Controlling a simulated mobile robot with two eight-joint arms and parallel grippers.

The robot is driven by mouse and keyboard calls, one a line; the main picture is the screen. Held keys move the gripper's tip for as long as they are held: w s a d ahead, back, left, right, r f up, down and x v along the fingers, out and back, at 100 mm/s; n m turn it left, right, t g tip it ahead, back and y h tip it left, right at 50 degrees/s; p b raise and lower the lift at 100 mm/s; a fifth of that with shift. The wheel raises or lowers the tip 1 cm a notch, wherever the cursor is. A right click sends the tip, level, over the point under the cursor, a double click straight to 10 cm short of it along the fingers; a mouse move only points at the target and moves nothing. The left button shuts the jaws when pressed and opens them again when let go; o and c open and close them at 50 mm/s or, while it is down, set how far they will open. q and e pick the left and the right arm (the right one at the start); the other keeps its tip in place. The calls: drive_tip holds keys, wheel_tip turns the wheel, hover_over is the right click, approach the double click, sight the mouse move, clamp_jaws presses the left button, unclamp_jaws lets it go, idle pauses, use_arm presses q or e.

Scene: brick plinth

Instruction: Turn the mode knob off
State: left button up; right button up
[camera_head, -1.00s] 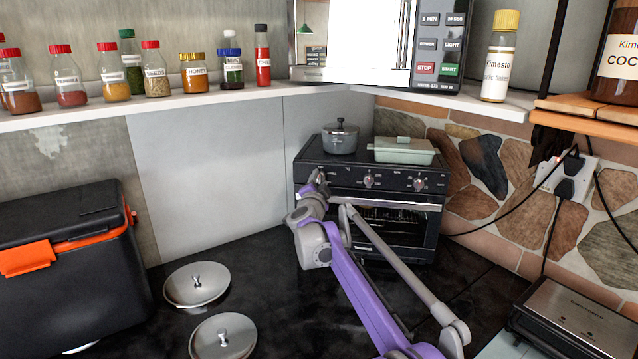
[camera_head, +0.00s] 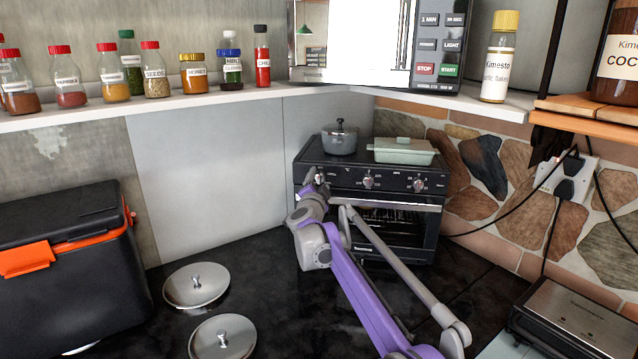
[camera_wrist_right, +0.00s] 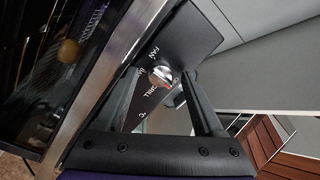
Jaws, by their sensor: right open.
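The black toaster oven (camera_head: 392,199) stands at the back with a row of knobs along its top front panel. My right gripper (camera_head: 318,180) is at the left end of this panel, in front of the leftmost knob. In the right wrist view, a silver knob (camera_wrist_right: 161,76) sits between the two open black fingers, with printed labels around it; one reads FAN. I cannot tell whether either finger touches it. The middle knob (camera_head: 368,181) and right knob (camera_head: 418,185) are clear of the gripper. My left gripper is out of view.
A grey pot (camera_head: 339,141) and a pale green lidded dish (camera_head: 403,154) sit on the oven. Two metal lids (camera_head: 196,287) lie on the dark counter at front left, beside a black and orange box (camera_head: 70,265). A grill (camera_head: 570,325) is at right.

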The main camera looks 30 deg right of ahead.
drive_tip(key=b+v, duration=0.1)
drive_tip(key=v, duration=0.9)
drive_tip(key=shift+s+a+b, duration=0.3)
drive_tip(key=shift+b, duration=0.1)
